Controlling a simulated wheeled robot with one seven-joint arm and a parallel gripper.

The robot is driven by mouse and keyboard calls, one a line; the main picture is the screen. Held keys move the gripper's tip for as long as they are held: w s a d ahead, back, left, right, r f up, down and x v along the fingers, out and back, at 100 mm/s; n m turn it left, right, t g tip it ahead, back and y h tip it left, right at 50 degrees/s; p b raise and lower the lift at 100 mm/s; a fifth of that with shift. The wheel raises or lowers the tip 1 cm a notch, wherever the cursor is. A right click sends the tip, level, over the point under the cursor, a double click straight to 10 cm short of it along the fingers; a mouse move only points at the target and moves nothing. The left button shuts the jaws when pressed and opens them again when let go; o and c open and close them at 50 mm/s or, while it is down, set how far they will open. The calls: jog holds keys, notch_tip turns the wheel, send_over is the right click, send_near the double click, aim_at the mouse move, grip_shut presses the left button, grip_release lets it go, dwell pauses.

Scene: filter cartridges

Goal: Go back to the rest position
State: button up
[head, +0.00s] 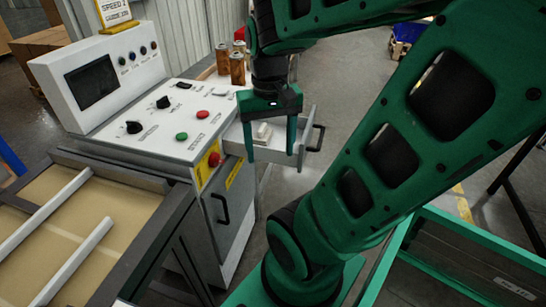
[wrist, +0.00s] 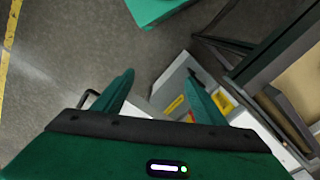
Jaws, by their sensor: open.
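My gripper (head: 270,156) hangs at the end of my green arm, fingers pointing down and spread apart. In the head view it is in front of or above the pulled-out drawer (head: 307,135) of the control console (head: 165,130). A small white object (head: 263,131) shows between the fingers, apparently in the drawer. The wrist view also shows my gripper (wrist: 160,76) with both fingers apart and nothing between them. Several brown-orange cylinders (head: 237,69) stand behind the console, left of my gripper.
The console has a screen, knobs, a green button and a red emergency button (head: 214,159). A framed conveyor (head: 125,175) lies at the left. The console's lower door (head: 230,215) has a handle. Grey floor (head: 345,85) is open beyond the drawer.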

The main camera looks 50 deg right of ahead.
jog(key=s, duration=0.1)
jog(key=s+a+f+n, duration=0.1)
jog(key=s, duration=0.1)
jog(key=shift+f, duration=0.1)
jog(key=shift+w, duration=0.1)
